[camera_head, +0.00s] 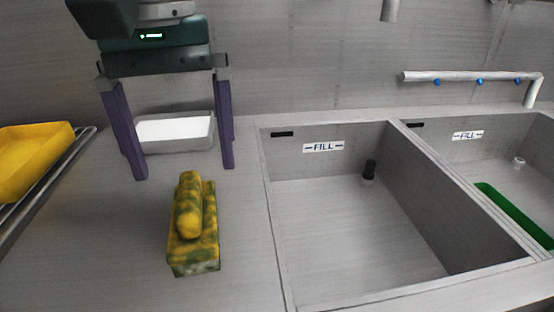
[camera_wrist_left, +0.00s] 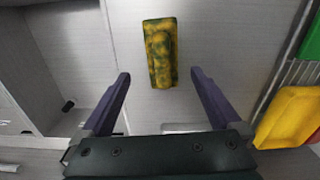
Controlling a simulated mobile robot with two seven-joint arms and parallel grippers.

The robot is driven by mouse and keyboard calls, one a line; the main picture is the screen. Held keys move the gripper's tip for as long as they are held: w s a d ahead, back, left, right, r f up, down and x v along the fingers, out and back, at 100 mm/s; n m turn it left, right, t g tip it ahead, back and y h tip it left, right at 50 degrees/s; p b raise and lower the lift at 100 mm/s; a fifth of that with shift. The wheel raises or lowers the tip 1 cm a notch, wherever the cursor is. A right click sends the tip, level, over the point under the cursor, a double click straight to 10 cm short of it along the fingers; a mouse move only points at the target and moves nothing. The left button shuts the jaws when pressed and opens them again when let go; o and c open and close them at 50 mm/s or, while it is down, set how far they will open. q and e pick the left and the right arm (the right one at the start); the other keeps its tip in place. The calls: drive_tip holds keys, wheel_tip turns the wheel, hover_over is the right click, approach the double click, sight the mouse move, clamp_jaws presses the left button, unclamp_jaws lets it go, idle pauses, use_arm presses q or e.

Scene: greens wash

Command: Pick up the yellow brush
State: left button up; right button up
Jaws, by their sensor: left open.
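The yellow brush (camera_head: 194,222), mottled with green, lies on the steel counter left of the sink in the head view. It has a block base with a rounded grip on top. It also shows in the left wrist view (camera_wrist_left: 160,52), beyond and between the fingertips. My left gripper (camera_head: 186,172) is open and empty, with its two purple fingers pointing down behind the brush, apart from it. The wrist view shows the same open fingers (camera_wrist_left: 160,76). My right gripper is not in view.
A white-filled metal tray (camera_head: 205,147) stands behind the left fingers. A yellow container (camera_head: 35,158) sits on a rack at the left. Two sink basins marked FILL (camera_head: 345,235) lie to the right, with a green item (camera_head: 510,212) in the far one. Counter around the brush is clear.

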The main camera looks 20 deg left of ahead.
sight(190, 191)
use_arm(q)
wheel_tip(190, 191, down, 3)
drive_tip(key=shift+s+f, duration=0.1)
drive_tip(key=shift+f, duration=0.05)
drive_tip(key=f, duration=0.5)
drive_tip(key=shift+a+f+p, duration=0.15)
drive_tip(key=shift+a+p, duration=0.05)
drive_tip(key=shift+p, duration=0.2)
drive_tip(key=c, duration=1.5)
